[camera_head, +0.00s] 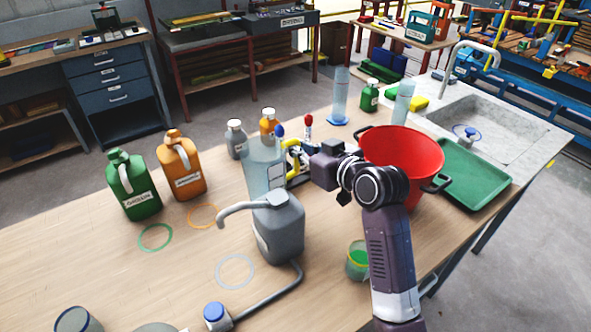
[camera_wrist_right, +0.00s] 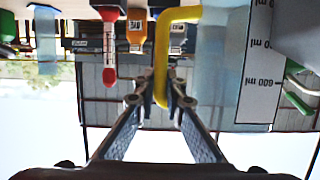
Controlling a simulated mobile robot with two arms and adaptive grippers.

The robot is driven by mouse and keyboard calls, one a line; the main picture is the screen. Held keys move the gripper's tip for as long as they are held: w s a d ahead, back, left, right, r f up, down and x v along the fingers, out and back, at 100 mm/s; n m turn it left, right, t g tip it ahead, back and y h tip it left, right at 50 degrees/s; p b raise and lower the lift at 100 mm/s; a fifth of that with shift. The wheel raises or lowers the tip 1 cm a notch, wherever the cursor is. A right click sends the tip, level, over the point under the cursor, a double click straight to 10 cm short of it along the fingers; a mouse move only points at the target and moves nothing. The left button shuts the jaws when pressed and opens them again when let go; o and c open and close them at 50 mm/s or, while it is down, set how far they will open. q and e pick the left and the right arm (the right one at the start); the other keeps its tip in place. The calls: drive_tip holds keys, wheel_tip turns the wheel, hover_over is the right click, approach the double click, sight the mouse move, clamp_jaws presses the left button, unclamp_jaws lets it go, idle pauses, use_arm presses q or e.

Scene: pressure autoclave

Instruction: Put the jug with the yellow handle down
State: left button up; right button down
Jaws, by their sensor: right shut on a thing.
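The jug is a clear, pale blue vessel (camera_head: 262,160) with a yellow handle (camera_head: 292,160), near the middle of the table in the head view. The grey canister in front hides its lower part, so I cannot tell whether it touches the table. My right gripper (camera_head: 305,166) reaches in from the right and is shut on the yellow handle. In the right wrist view, which looks upside down, the fingers of my right gripper (camera_wrist_right: 161,88) close around the yellow handle (camera_wrist_right: 161,50). The marked jug wall (camera_wrist_right: 222,60) is beside them. My left gripper is not in view.
A grey canister (camera_head: 280,230) with a spout stands before the jug. Green (camera_head: 133,190) and orange (camera_head: 182,168) canisters stand left; small bottles (camera_head: 236,140) are behind. A red tub (camera_head: 402,150) and green tray (camera_head: 475,175) are right. The table's left front has bare room around a pale ring (camera_head: 218,271).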

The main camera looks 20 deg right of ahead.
sight(299, 170)
drive_tip(key=shift+f, duration=0.8)
drive_tip(key=shift+s+f, duration=0.1)
drive_tip(key=shift+f, duration=0.5)
wheel_tip(299, 170, down, 4)
drive_tip(key=shift+r, duration=0.1)
drive_tip(key=c, duration=2)
unclamp_jaws()
drive_tip(key=shift+c, duration=0.2)
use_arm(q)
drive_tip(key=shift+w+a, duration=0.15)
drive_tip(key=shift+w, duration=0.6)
